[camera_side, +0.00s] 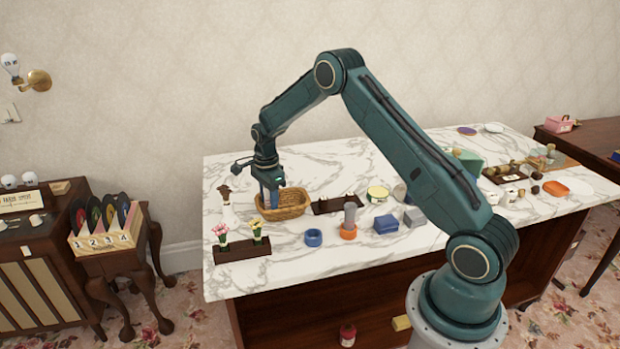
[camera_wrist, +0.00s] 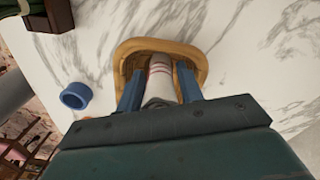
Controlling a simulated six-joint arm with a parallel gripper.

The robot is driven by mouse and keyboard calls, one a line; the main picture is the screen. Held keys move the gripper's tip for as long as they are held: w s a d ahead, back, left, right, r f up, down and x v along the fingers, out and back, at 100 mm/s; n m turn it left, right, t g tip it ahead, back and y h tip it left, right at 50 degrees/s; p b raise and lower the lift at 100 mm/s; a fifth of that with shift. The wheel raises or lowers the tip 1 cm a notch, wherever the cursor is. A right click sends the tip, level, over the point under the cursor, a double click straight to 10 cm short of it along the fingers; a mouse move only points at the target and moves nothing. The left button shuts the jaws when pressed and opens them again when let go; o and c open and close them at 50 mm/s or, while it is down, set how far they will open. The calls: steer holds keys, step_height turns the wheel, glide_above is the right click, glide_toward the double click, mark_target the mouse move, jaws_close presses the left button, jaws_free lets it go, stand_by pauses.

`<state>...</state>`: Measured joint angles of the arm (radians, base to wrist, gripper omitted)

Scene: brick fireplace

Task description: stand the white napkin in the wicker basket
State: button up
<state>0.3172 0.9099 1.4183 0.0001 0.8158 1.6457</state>
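The wicker basket (camera_side: 293,202) sits near the left back of the marble table, and its rim also shows in the wrist view (camera_wrist: 204,66). My gripper (camera_side: 270,204) points down at the left part of the basket in the side view. In the wrist view the white napkin (camera_wrist: 160,84), rolled and with red stripes, lies between the two blue fingers of my gripper (camera_wrist: 160,78). The fingers appear to press on its sides. The far end of the napkin is over or inside the basket; its lower end and the basket floor are mostly hidden.
A blue ring (camera_side: 313,238) stands in front of the basket. A dark flower rack (camera_side: 242,250) is at front left, and a white vase (camera_side: 227,198) stands left of the basket. A dark tray (camera_side: 334,204) is to its right. Bare marble lies behind the basket.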

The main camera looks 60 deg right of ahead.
steer(key=shift+r, duration=0.15)
step_height(320, 180, up, 11)
steer(key=shift+r, duration=0.5)
stand_by(0.4)
stand_by(0.5)
steer(key=shift+a+r, duration=0.1)
steer(key=shift+r, duration=0.1)
steer(key=s+a+r+n+t, duration=0.3)
steer(key=s+a+r+n, duration=0.7)
steer(key=s+r, duration=0.5)
steer(key=s+a+n+t, duration=0.1)
steer(key=s+a+n, duration=0.2)
steer(key=s+n, duration=0.3)
steer(key=s+a+n+t, duration=0.1)
steer(key=s+a+n, duration=0.3)
steer(key=s, duration=1)
steer(key=shift+n+t, duration=0.3)
steer(key=shift+n, duration=0.9)
